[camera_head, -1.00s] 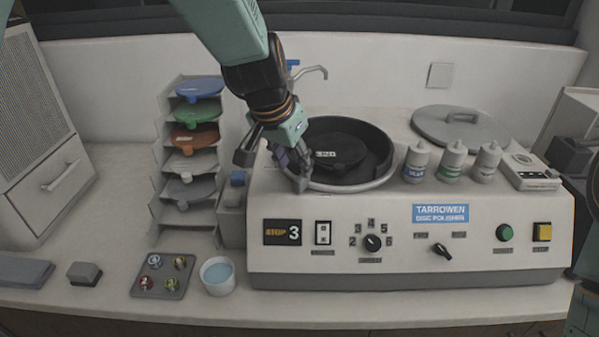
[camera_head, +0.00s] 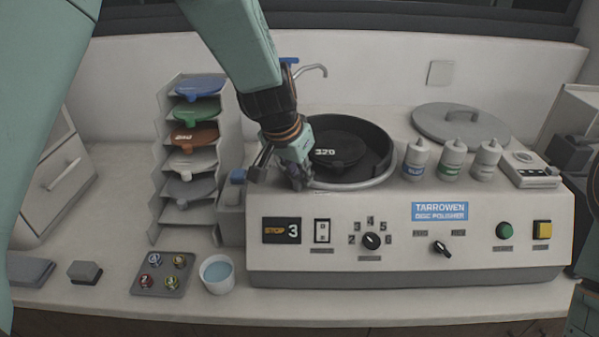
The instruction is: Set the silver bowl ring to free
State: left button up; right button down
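The silver bowl ring (camera_head: 352,187) runs around the black bowl (camera_head: 378,150) on the polisher. A black disc (camera_head: 345,150) marked "320" lies in the bowl. My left gripper (camera_head: 281,172) is at the ring's left front side, pointing down, with its fingers apart. It hides that part of the ring, and I cannot tell whether a finger touches it. Any mark for the ring's setting is hidden or too small to read. Part of my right arm shows at the right edge, but its gripper is not in view.
The polisher front (camera_head: 400,240) has a "STOP 3" display (camera_head: 282,231), knobs and buttons. Several bottles (camera_head: 452,160) and a grey lid (camera_head: 460,124) are right of the bowl. A disc rack (camera_head: 195,150) stands left. A white cup (camera_head: 217,274) stands in front.

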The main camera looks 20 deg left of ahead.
aim_at(284, 171)
pick_arm(q)
jog(key=shift+a, duration=0.1)
grip_shut()
jog(key=shift+w+a+b, duration=0.15)
jog(key=shift+a+b, duration=0.1)
jog(key=shift+b, duration=0.05)
jog(key=w+a+m, duration=0.1)
jog(key=a, duration=0.1)
jog(key=w+a+m+h+b, duration=0.1)
jog(key=m, duration=0.1)
jog(key=w+a+m, duration=0.1)
jog(key=a, duration=0.1)
jog(key=shift+a+m+g+h+b, duration=0.3)
jog(key=shift+a+m+b, duration=0.05)
jog(key=shift+m, duration=0.05)
jog(key=shift+d+r, duration=0.1)
jog(key=shift+r, duration=0.05)
